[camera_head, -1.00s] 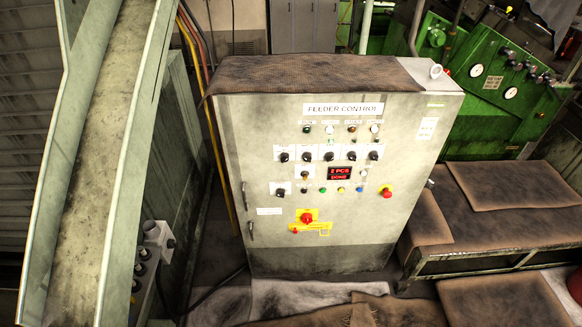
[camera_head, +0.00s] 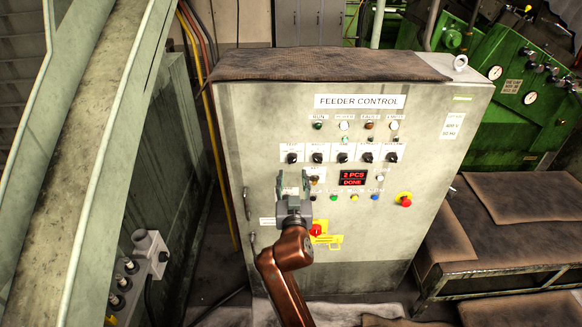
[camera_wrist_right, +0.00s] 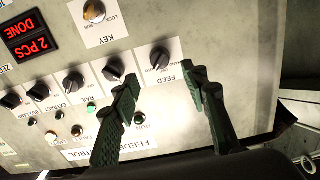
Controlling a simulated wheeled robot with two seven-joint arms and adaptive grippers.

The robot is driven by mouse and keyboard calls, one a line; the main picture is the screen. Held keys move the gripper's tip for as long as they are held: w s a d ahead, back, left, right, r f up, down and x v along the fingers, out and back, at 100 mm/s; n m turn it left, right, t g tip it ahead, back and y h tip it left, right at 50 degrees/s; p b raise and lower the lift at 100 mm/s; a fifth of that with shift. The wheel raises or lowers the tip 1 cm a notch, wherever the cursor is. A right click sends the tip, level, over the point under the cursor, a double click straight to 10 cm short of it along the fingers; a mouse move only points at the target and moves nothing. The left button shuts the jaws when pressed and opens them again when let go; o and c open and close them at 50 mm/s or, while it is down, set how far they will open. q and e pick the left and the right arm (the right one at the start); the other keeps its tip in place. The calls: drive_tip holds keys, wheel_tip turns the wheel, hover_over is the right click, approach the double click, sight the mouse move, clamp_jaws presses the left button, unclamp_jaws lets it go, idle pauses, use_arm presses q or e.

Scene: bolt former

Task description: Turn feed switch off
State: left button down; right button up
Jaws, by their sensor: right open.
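The feed switch (camera_head: 291,157) is a black knob on a white plate, leftmost in the row of knobs on the grey feeder control cabinet (camera_head: 235,140). In the wrist view, which is upside down, the feed switch (camera_wrist_right: 160,57) sits above its FEED label, just beyond and between the fingertips. My right gripper (camera_head: 292,178) is in front of the panel, just below the knob in the head view. In the wrist view the right gripper (camera_wrist_right: 158,80) is open and empty; contact with the knob does not show. My left gripper is not in view.
A red display (camera_head: 352,178) reads "2 PCS DONE". A key switch (camera_wrist_right: 95,12) and other knobs (camera_wrist_right: 113,70) are close by. A red rotary switch (camera_head: 316,230) and a red emergency button (camera_head: 404,199) stick out. A brown-covered bench (camera_head: 520,220) stands right.

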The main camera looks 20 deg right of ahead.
sight(292, 162)
drive_tip(key=x, duration=0.6)
drive_tip(key=shift+f+b, duration=0.1)
drive_tip(key=shift+b, duration=0.3)
drive_tip(key=shift+x, duration=0.75)
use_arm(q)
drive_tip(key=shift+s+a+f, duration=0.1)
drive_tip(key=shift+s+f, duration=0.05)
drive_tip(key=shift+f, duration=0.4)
use_arm(e)
drive_tip(key=shift+c, duration=0.5)
clamp_jaws()
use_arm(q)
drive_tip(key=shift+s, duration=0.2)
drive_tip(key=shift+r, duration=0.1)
